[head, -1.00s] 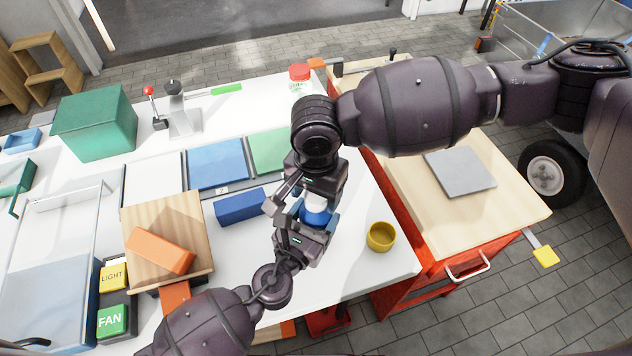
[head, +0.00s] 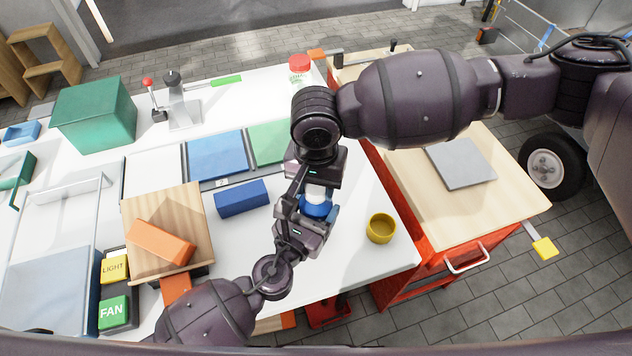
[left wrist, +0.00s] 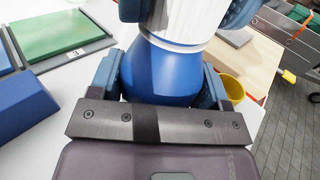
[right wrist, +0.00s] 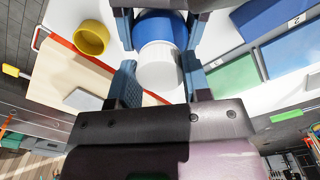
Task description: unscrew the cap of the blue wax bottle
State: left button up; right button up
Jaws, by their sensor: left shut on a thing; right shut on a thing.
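The blue wax bottle (head: 316,209) is upright above the near right part of the white bench. My left gripper (head: 306,217) is shut on its blue body, which also fills the middle of the left wrist view (left wrist: 160,75). The white cap (head: 317,192) is at the bottle's top, and its ribbed side shows in the left wrist view (left wrist: 190,18). My right gripper (head: 318,184) comes from above and is shut on the cap, which sits between its fingers in the right wrist view (right wrist: 157,66). I cannot tell whether the cap is loose on the neck.
A yellow cup (head: 381,229) stands right of the bottle near the bench edge. A blue block (head: 241,198) lies to the left. An orange block (head: 160,242) rests on a wooden board. A red-topped bottle (head: 300,69) stands behind. A red cart (head: 405,282) adjoins the bench.

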jog(key=n, duration=1.3)
jog(key=shift+n, duration=0.4)
jog(key=n, duration=1.9)
jog(key=shift+r, duration=0.1)
jog(key=n, duration=1.8)
jog(key=shift+n, duration=0.3)
